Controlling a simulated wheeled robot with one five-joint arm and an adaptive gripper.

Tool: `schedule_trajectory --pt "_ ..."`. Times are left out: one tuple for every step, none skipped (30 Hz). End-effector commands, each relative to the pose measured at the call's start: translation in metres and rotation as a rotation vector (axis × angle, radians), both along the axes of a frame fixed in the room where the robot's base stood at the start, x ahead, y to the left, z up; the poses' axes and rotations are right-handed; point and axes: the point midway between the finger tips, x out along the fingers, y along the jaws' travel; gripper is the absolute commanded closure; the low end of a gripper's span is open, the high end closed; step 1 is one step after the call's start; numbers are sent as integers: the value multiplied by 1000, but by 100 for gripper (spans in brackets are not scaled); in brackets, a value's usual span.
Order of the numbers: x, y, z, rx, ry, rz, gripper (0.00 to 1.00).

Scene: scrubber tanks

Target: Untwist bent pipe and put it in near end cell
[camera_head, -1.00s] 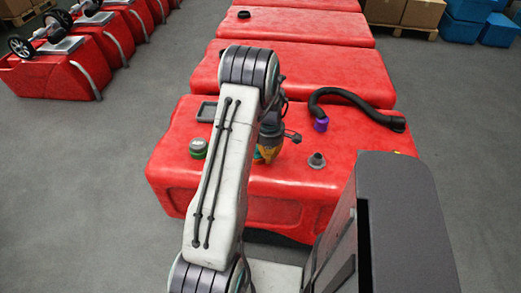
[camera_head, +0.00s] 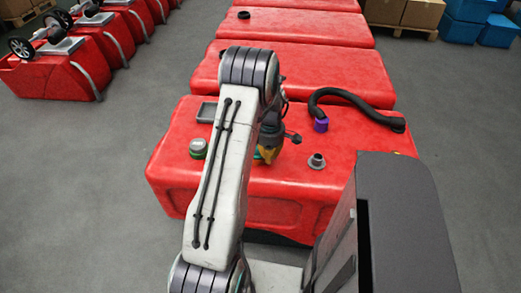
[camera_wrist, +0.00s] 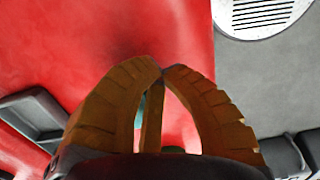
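The only bent, pipe-like thing I can make out is a black curved hose (camera_head: 345,92) with a purple cuff (camera_head: 321,125). It lies on the right part of the nearest red tank (camera_head: 270,190), with its dark nozzle end to the right. My gripper (camera_head: 267,155) is over the middle of this tank, left of the hose and apart from it. In the wrist view my gripper's brown fingers (camera_wrist: 162,72) meet at the tips, with nothing seen held. A near end cell cannot be made out.
A green-and-white cap (camera_head: 198,148) and a grey flanged fitting (camera_head: 317,161) stand on the nearest tank. A dark shallow tray (camera_head: 206,112) sits at its left back. More red tanks (camera_head: 290,70) line up behind. Grey floor (camera_head: 95,160) is clear at left.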

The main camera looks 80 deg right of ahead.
Motion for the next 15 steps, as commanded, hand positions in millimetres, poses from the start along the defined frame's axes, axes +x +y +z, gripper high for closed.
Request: schedule_trajectory --pt "0 0 0 0 0 0 100" --pt "0 0 0 0 0 0 100" --pt "0 0 0 0 0 0 100" --pt "0 0 0 0 0 0 100" --pt "0 0 0 0 0 0 100" --pt "0 0 0 0 0 0 100" --pt "0 -1 0 0 0 0 100" --pt "-1 -1 0 0 0 0 100" --pt "-1 -2 0 -1 0 0 100" --pt "-1 -2 0 -1 0 0 100" --pt "-2 -3 0 -1 0 0 100" --pt "-2 -3 0 -1 0 0 100" --pt "-3 -4 0 -1 0 0 100" --pt "-3 -5 0 0 0 0 100" --pt "-4 -5 0 0 0 -1 100"
